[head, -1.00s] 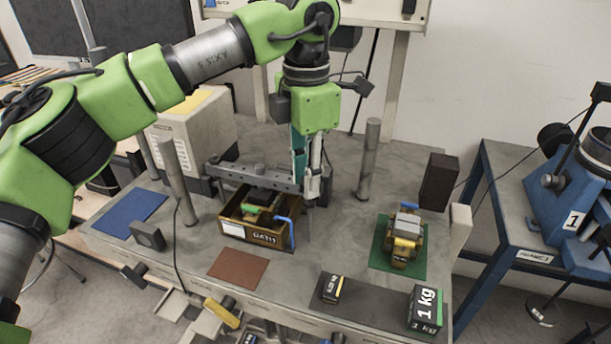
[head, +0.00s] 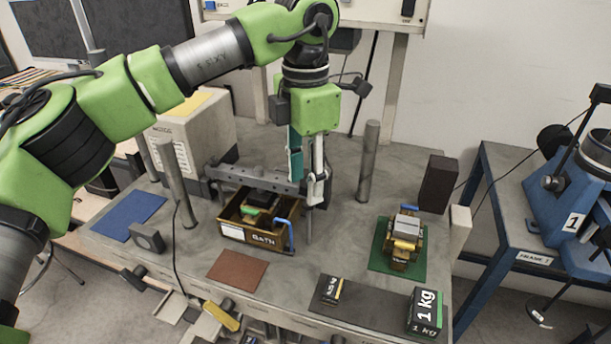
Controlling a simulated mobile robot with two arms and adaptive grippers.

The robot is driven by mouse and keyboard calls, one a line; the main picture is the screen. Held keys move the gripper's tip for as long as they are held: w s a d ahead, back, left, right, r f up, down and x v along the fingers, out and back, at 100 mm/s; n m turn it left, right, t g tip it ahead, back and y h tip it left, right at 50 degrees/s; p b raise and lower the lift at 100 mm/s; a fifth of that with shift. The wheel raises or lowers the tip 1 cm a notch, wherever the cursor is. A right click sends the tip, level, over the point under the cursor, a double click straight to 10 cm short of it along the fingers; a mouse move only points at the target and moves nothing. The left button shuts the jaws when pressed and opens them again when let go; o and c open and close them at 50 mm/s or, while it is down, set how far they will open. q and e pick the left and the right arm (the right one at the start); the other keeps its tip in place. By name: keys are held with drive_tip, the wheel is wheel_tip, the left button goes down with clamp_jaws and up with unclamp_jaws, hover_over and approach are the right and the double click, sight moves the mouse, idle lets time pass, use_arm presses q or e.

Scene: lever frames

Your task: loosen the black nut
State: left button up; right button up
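I cannot make out a black nut for certain; it may be hidden or too small to see. A grey lever bar (head: 232,171) runs across the bench, with a small knob on its top edge. My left gripper (head: 314,197) points down at the bar's right end, close to it or touching it. Its fingers overlap the bar's end, and I cannot tell whether they are open or closed on anything. A brown tray (head: 232,233) hangs or stands under the bar with dark and green blocks in it. My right gripper is out of view.
Two grey posts rise from the bench, left (head: 180,185) and right (head: 367,160). A green mat (head: 380,262) bears a brass-coloured piece with grey and yellow blocks. A 1 kg weight (head: 425,310) and a smaller block (head: 332,290) stand at the front. A brown mat (head: 237,270) lies empty.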

sight(305, 184)
use_arm(q)
wheel_tip(305, 184, up, 12)
idle(0.4)
drive_tip(key=shift+f, duration=0.1)
